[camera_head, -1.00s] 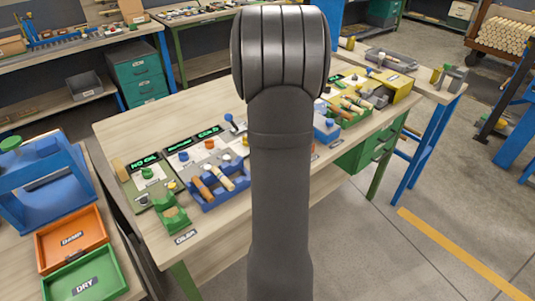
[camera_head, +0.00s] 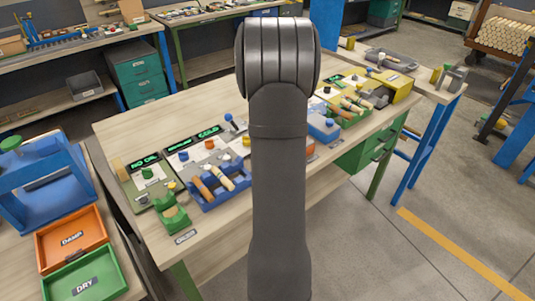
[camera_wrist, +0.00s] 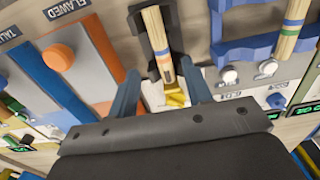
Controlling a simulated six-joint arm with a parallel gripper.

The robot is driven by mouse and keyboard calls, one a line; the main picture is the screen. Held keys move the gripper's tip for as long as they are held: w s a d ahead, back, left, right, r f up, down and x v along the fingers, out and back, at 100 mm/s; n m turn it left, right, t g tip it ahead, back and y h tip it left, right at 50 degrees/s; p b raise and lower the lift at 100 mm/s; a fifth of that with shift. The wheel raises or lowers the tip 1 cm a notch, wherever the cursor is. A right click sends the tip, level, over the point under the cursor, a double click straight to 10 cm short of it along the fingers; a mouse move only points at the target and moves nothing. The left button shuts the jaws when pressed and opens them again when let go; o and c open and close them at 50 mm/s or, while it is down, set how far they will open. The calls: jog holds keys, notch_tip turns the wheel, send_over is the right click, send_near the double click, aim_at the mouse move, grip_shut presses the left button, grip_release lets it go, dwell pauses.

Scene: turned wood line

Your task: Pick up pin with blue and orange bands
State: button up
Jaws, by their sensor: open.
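Another wood pin (camera_wrist: 298,15) with blue and green bands lies in a blue rack (camera_wrist: 235,48) at the upper right. In the head view my arm hides the gripper and the spot it is over.
An orange knob (camera_wrist: 60,57) stands on a grey panel beside the FLAWED label. A blue rack (camera_head: 208,203) with pins stands on the workbench (camera_head: 125,130) left of my arm. A green tray (camera_head: 352,119) with pins is on its right. The bench's back left is clear.

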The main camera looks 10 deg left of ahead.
jog(key=f, duration=0.5)
jog(key=shift+s, duration=0.2)
grip_shut()
